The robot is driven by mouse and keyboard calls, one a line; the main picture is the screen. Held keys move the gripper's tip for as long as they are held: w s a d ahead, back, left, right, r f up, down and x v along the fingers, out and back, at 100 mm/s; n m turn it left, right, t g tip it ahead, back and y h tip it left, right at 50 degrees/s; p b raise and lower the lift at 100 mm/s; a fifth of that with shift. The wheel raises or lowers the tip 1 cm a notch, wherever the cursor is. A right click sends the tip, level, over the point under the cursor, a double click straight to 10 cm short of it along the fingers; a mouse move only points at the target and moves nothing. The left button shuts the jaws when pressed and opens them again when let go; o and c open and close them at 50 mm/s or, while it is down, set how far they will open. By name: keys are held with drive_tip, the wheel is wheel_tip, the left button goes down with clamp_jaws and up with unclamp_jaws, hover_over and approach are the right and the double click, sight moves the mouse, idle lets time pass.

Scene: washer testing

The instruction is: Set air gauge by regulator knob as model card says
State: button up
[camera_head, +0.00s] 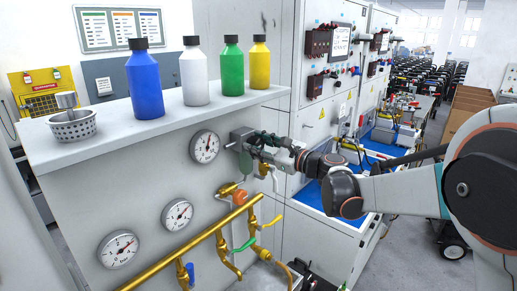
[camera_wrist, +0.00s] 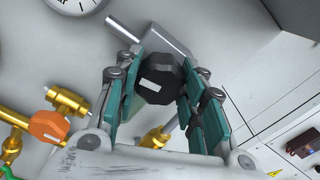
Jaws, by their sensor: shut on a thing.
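The black regulator knob (camera_wrist: 160,80) sits between the teal finger pads of my gripper (camera_wrist: 158,92) in the wrist view, and the gripper is shut on it. In the head view my gripper (camera_head: 257,146) reaches the grey regulator body (camera_head: 238,139) on the panel and hides the knob. A round white air gauge (camera_head: 204,146) is just left of the regulator; its needle points roughly upward. Its lower edge (camera_wrist: 75,4) shows at the top of the wrist view. A framed chart (camera_head: 118,29) with coloured headings hangs on the back wall; its text is too small to read.
Two more gauges (camera_head: 177,214) (camera_head: 118,249) sit lower on the panel. Yellow pipes with an orange valve handle (camera_wrist: 49,125) run below the gripper. Blue (camera_head: 146,87), white, green and yellow bottles and a metal basket (camera_head: 72,125) stand on the shelf above.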

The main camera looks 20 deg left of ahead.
drive_tip(key=shift+n, duration=0.6)
drive_tip(key=o, duration=1)
drive_tip(key=shift+o, duration=0.2)
drive_tip(key=v, duration=1.2)
